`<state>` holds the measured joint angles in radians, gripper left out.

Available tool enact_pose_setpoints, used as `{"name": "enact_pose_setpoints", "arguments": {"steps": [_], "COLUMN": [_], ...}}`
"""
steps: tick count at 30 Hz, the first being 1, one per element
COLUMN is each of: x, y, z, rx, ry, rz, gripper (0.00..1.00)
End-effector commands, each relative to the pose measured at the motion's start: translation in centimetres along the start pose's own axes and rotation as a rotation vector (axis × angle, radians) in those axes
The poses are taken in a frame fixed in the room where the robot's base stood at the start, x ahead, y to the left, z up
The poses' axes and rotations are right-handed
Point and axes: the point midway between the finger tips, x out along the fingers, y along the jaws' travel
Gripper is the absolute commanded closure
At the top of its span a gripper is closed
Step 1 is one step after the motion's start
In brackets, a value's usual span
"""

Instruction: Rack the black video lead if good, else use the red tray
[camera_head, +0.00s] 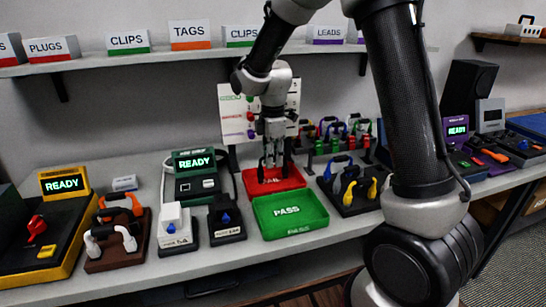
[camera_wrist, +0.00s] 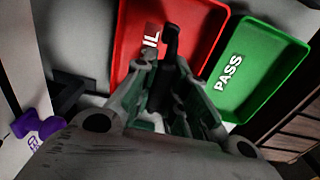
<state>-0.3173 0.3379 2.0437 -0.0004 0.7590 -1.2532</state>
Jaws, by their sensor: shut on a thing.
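My gripper (camera_head: 271,160) is over the red tray (camera_head: 292,183), pointing down, with its fingers closed. In the wrist view, my gripper (camera_wrist: 172,85) is shut on a black piece (camera_wrist: 171,42), which looks like part of the black video lead; the fingers hide most of it. The red tray in the wrist view (camera_wrist: 205,20) lies under the held piece, its lettering partly covered. I cannot tell whether the piece touches the tray floor. A rack with coloured leads (camera_head: 338,130) stands behind, to the right.
The green PASS tray (camera_head: 262,230) sits just in front of the red tray and looks empty. A green READY tester (camera_head: 196,160) is at left. A black holder with blue and yellow leads (camera_head: 350,205) is at right. A yellow READY tester (camera_head: 62,182) stands far left.

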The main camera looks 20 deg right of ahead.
Motion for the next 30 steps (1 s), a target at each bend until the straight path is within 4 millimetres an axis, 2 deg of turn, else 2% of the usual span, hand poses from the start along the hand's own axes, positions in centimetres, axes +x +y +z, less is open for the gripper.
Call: {"name": "enact_pose_setpoints", "arguments": {"steps": [30], "x": [0.99], "y": [-0.02], "z": [0.01], "rx": [0.000], "ry": [0.000], "rz": [0.000], "gripper": [1.00]}}
